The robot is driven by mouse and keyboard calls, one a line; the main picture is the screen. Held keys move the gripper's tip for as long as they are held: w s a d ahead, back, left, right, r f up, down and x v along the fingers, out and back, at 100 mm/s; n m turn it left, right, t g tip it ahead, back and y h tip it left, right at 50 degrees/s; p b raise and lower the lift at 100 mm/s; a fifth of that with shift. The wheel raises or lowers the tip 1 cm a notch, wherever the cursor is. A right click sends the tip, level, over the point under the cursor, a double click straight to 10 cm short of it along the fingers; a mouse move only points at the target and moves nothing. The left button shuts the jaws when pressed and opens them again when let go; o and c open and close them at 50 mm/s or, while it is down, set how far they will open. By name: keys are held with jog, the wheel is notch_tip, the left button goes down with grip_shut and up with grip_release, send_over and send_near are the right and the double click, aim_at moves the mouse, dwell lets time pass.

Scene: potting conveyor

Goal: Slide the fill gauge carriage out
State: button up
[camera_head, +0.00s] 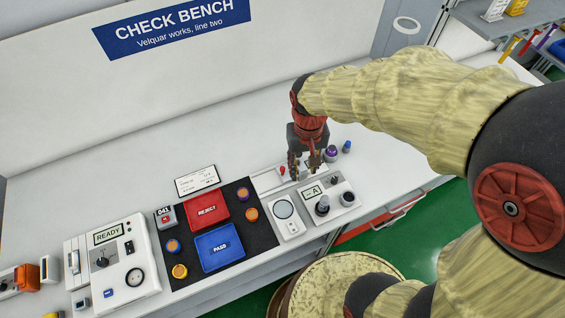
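A white slide unit (264,181) lies on the bench, just behind the box with the round white dial. A small red knob (282,170) stands on it; this looks like the fill gauge carriage's handle, but no label is readable. My gripper (305,174) points down just right of the red knob, with its dark red fingers spread. I see nothing between the fingers. They hide part of the slide unit's right end, and I cannot tell whether they touch anything.
A panel (322,199) marked A with knobs stands in front of my gripper. Purple (330,153) and blue (347,147) pieces stand to its right. A red REJECT tray (190,221) and blue PASS tray (236,234) lie left. The bench behind is clear.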

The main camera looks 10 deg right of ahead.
aim_at(282, 168)
jog(key=w+a+f+m, duration=0.1)
jog(key=w+f, duration=0.2)
jog(key=w+a+f+m, duration=0.1)
jog(key=w+f+m, duration=0.1)
jog(key=w, duration=0.2)
jog(key=w+a+f+m, duration=0.2)
jog(key=w+f, duration=0.1)
jog(key=w, duration=0.1)
jog(key=shift+a+f+p, duration=0.1)
jog(key=shift+f+p, duration=0.2)
jog(key=shift+p, duration=0.1)
jog(key=shift+s+m, duration=0.1)
jog(key=shift+m, duration=0.3)
jog(key=shift+f, duration=0.3)
jog(key=shift+f+b, duration=0.5)
jog(key=shift+f, duration=3.05)
jog(key=shift+c, duration=0.3)
jog(key=c, duration=0.7)
grip_shut()
